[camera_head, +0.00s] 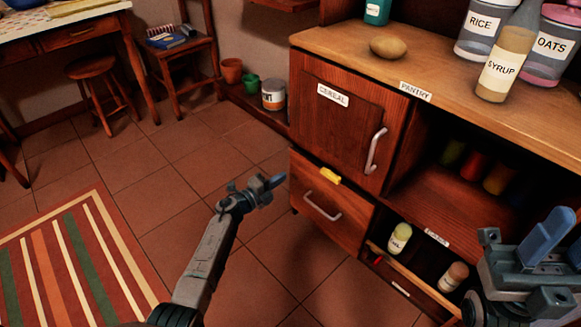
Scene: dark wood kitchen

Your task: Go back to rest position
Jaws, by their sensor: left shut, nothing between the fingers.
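My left gripper (272,184) is over the tiled floor, in front of the wooden cabinet (335,130) and clear of its face. It is shut and empty, and its grey arm comes up from the bottom of the view. My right gripper (545,245) is at the lower right edge, in front of the cabinet's lower shelf. A blue finger shows on it, but part of it is cut off by the frame and its jaw state cannot be told.
The counter (430,65) holds a potato-like item (388,47), a syrup bottle (503,70), a rice jar (480,30) and an oats jar (548,50). A striped rug (75,265) lies at left. A stool (95,70) and chair (185,50) stand behind. The middle floor is free.

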